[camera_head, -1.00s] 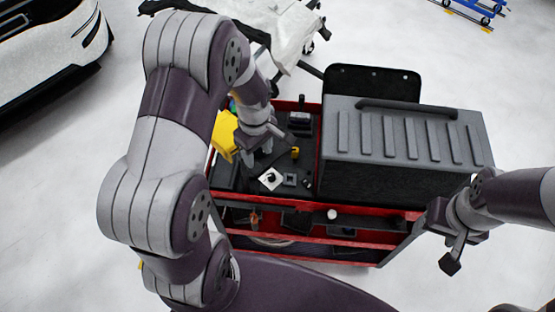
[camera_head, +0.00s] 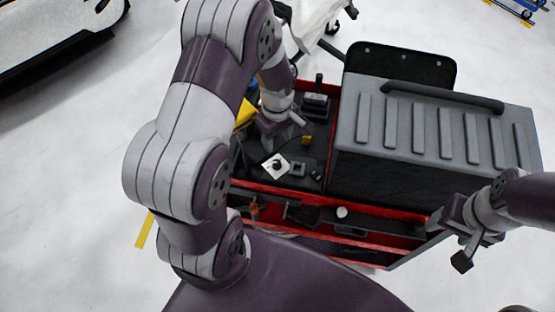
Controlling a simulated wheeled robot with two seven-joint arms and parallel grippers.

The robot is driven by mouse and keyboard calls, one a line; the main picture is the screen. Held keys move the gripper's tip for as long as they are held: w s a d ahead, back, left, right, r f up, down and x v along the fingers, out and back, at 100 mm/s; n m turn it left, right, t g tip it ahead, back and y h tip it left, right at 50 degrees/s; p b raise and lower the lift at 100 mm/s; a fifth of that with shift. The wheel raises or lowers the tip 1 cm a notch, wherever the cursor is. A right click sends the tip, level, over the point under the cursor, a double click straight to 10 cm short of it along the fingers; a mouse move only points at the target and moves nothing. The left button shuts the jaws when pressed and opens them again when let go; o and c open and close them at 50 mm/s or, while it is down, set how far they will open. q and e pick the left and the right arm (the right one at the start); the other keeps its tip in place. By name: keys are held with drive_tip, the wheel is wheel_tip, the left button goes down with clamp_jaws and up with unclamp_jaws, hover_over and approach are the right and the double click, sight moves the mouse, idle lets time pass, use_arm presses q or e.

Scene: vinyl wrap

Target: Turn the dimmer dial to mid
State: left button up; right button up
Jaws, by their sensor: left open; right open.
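The dimmer dial (camera_head: 277,164) is a small black knob on a white square plate (camera_head: 268,174), lying on the dark top of the red cart. My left gripper (camera_head: 279,143) is just behind the dial, pointing down, open and apparently apart from it. My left arm hides part of the cart top's left side. The dial's pointer is too small to read. My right gripper (camera_head: 451,243) is open and empty at the right, beside the cart's front right corner.
A large grey ribbed case (camera_head: 430,130) fills the cart's right side. A small grey square part (camera_head: 298,169), a yellow part (camera_head: 307,140) and a black lever device (camera_head: 317,103) stand near the dial. Red open shelves (camera_head: 372,241) face me. A yellow object (camera_head: 244,115) is partly hidden.

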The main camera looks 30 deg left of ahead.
sight(277, 162)
use_arm(q)
wheel_tip(277, 162, down, 11)
drive_tip(key=shift+s+r+p, duration=0.1)
drive_tip(key=shift+p, duration=0.5)
clamp_jaws()
